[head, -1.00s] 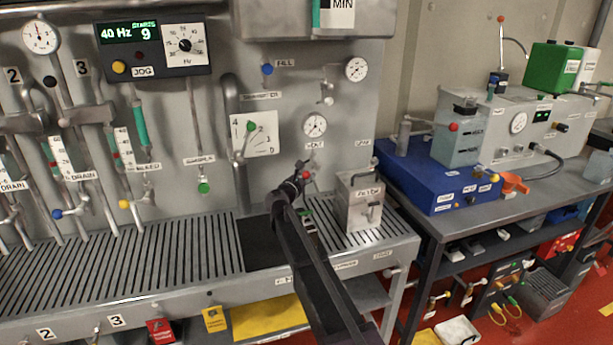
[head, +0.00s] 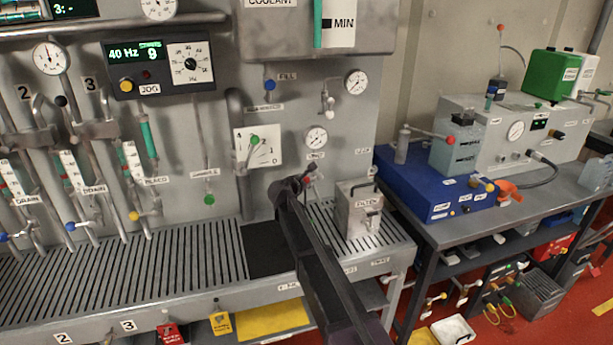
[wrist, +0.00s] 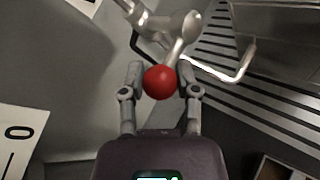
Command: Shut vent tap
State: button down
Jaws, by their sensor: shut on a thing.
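The vent tap shows in the wrist view as a metal tap on a pipe, with a lever (wrist: 182,40) ending in a round red knob (wrist: 160,82). My gripper (wrist: 160,76) has one finger on each side of the red knob and is shut on it.
A metal filter box (head: 358,211) stands on the slatted bench just right of my gripper. A dial plate with a green knob (head: 257,147) is to the left. The slatted bench (head: 130,272) at left is clear.

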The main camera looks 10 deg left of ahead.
jog(key=shift+w+r+m+g+y+p, duration=0.1)
jog(key=shift+r+m+g+y+p, duration=0.25)
jog(key=shift+p, duration=0.2)
jog(key=shift+c, duration=1.7)
grip_release()
jog(key=shift+f, duration=0.1)
jog(key=shift+f+b, duration=0.2)
jog(key=shift+b, duration=0.25)
